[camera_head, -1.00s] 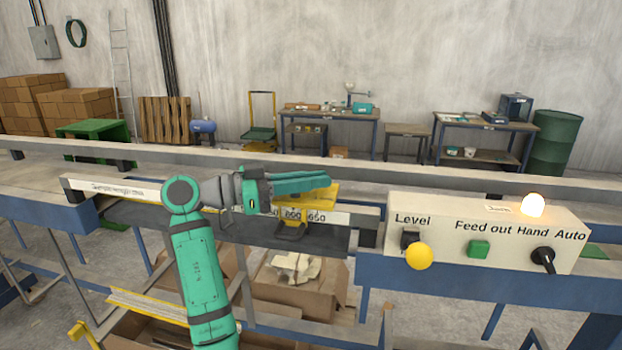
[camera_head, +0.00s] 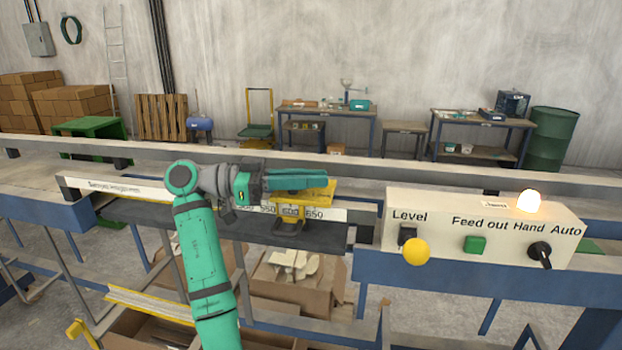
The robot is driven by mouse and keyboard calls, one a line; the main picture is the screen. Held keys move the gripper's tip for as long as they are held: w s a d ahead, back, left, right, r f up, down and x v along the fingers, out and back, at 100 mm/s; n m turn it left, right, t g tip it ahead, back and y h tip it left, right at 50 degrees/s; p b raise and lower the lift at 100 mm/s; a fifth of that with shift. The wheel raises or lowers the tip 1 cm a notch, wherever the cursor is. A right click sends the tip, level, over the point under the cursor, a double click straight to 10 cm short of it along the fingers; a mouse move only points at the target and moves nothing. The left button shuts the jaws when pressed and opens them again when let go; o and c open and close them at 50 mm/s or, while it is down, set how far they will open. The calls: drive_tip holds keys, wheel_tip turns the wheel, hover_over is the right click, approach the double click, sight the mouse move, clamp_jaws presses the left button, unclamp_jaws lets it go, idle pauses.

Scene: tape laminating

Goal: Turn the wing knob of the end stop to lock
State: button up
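The yellow end stop (camera_head: 318,193) sits on the white measuring rail (camera_head: 335,214), near the printed 650. A dark knob-like part (camera_head: 288,227) is at its lower front; I cannot make out wings on it or which way it is turned. My gripper (camera_head: 322,179) points right, with its green fingers level over the top of the end stop. The fingers overlap in this view, so their gap is hidden. I cannot tell whether they touch the end stop.
A control box (camera_head: 440,216) with a yellow knob, green button and black switch stands right of the end stop. A cardboard box (camera_head: 300,285) lies below the rail. Long metal rails run behind the arm.

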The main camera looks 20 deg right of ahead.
drive_tip(key=o, duration=0.4)
drive_tip(key=v, duration=1)
drive_tip(key=shift+w+a, duration=0.15)
drive_tip(key=shift+a, duration=0.15)
drive_tip(key=shift+a, duration=0.1)
